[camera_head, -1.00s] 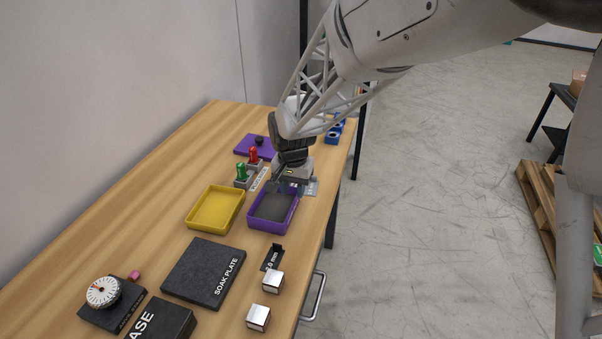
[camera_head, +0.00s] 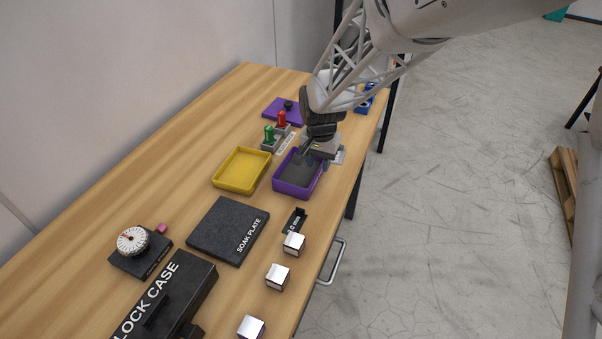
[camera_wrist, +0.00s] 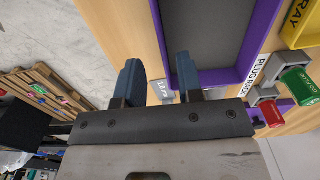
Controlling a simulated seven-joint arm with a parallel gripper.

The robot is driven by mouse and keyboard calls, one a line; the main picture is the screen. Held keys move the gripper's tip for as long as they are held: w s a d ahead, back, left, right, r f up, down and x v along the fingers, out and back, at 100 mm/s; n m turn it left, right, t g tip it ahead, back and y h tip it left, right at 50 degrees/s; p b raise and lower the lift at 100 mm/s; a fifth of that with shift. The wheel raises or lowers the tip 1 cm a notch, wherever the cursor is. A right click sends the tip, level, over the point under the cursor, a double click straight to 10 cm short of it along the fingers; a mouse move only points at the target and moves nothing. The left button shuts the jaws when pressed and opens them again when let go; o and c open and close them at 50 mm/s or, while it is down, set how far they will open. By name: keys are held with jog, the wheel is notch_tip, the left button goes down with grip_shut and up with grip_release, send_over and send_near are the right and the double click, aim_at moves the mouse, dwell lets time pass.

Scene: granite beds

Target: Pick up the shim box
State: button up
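No label reading "shim box" is legible. An open purple box (camera_head: 281,187) with a dark grey floor stands near the table's right edge and may be it. My gripper (camera_head: 315,160) is at the box's far right end; its fingertips are hard to make out in the head view. In the wrist view my gripper (camera_wrist: 158,75) is open, its two dark blue fingers apart. The purple box wall (camera_wrist: 215,77) shows beside the right finger; I cannot tell whether they touch. A small pale label (camera_wrist: 163,89) shows between the fingers.
A yellow tray (camera_head: 241,171) stands left of the purple box. A plug rack with green and red plugs (camera_head: 282,119) and a purple lid-like plate with a knob (camera_head: 275,106) are beyond. The soak plate (camera_head: 217,227), black case (camera_head: 190,295) and shiny cubes (camera_head: 278,277) are nearer.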

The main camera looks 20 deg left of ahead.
aim_at(318, 171)
jog(key=shift+f, duration=0.1)
jog(key=shift+a+f, duration=0.15)
jog(key=shift+f, duration=2.35)
grip_shut()
